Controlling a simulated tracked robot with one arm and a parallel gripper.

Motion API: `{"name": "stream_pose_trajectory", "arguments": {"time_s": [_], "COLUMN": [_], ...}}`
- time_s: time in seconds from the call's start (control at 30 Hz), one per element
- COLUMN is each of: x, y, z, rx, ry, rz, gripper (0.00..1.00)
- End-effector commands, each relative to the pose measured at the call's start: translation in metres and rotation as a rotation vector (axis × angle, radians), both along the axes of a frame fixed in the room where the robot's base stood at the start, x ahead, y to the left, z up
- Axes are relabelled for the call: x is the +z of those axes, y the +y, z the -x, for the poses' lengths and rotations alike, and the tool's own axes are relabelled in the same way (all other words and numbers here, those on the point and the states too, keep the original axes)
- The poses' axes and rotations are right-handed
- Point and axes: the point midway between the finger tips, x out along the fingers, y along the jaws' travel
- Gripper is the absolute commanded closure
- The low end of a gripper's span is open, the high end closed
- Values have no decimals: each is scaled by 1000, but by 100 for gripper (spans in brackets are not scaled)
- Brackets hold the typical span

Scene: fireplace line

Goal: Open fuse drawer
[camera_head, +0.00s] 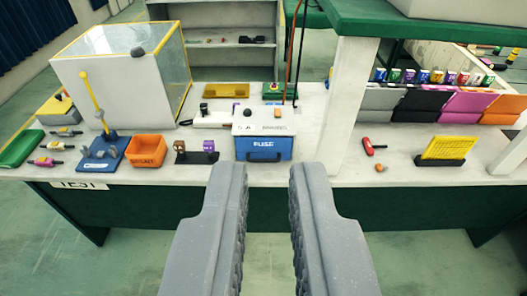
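The fuse drawer (263,148) is the blue front, lettered "FUSE", of a white-topped box (263,122) on the workbench. A darker blue handle bar runs along its lower edge. The drawer looks shut, its front flush with the box. My gripper (268,168) is open and empty, its two grey fingers pointing forward. In the picture the fingertips lie just below the drawer front, with a gap between them; they appear to be nearer the camera than the bench, apart from the handle. The drawer's inside is hidden.
The white bench top (335,172) has an orange bin (146,151) and a blue lever stand (100,152) on the left. A red-handled tool (372,147) and a yellow panel (449,148) sit right. A white post (349,95) stands right of the box. Floor is clear before the bench.

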Motion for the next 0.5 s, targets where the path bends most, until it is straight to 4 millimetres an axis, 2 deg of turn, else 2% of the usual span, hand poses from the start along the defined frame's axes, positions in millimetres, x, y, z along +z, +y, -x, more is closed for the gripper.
{"name": "stream_pose_trajectory", "arguments": {"time_s": [0.03, 0.07, 0.17, 0.27, 0.5], "x": [-1, -2, -12, -32, -97], "y": [0, 0, 1, 1, 5], "z": [-2, -5, -26, -60, -151], "rx": [1, 3, 12, 30, 87], "ry": [1, 1, 3, 9, 7], "rz": [5, 12, 58, 141, 398], "gripper": [72, 66, 66, 66, 66]}}
